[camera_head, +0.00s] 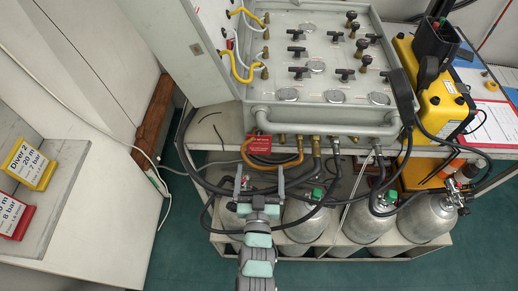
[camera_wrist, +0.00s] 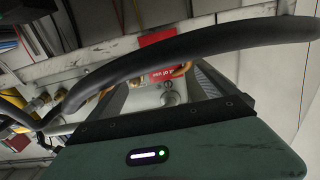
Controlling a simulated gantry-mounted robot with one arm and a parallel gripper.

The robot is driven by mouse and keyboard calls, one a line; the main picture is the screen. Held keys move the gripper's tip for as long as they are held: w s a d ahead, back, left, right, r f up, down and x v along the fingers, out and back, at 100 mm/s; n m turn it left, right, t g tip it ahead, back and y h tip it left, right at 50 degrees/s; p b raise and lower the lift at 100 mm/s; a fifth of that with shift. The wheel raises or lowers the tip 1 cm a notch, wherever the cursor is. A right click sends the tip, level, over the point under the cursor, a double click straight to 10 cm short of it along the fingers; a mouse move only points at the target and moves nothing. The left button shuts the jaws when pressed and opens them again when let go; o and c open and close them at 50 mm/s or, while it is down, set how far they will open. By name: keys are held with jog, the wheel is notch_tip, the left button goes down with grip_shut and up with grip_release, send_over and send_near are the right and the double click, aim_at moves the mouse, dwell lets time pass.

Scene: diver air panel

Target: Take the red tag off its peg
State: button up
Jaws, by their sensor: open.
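The red tag (camera_head: 258,144) with small white lettering hangs at the front of the air panel, below its lower left edge. In the wrist view the red tag (camera_wrist: 160,48) is upside down and partly covered by a thick black hose (camera_wrist: 190,50). The peg is too small or hidden to make out. My gripper (camera_head: 260,170) is open and empty, just below and in front of the tag, with its fingers pointing at it. The fingers (camera_wrist: 165,88) also show in the wrist view, apart from the tag.
Hoses and brass fittings (camera_head: 316,140) run along the panel's front edge, with an orange hose (camera_head: 275,166) close to the tag. Several grey cylinders (camera_head: 368,225) stand below. A yellow case (camera_head: 440,100) is at the right. Yellow and red signs (camera_head: 30,165) stand at the left.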

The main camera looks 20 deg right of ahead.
aim_at(259, 145)
jog(key=shift+b+x, duration=0.3)
jog(key=shift+x, duration=2.5)
jog(key=shift+w+d+f, duration=0.1)
jog(key=shift+w+f, duration=0.05)
jog(key=shift+w, duration=0.25)
jog(key=shift+a+f+b+x, duration=0.1)
jog(key=shift+b+x, duration=0.15)
jog(key=shift+x, duration=0.85)
jog(key=shift+a+f+b+x, duration=0.15)
jog(key=shift+b+x, duration=0.1)
jog(key=shift+x, duration=0.85)
jog(key=shift+c, duration=0.4)
jog(key=c, duration=1.3)
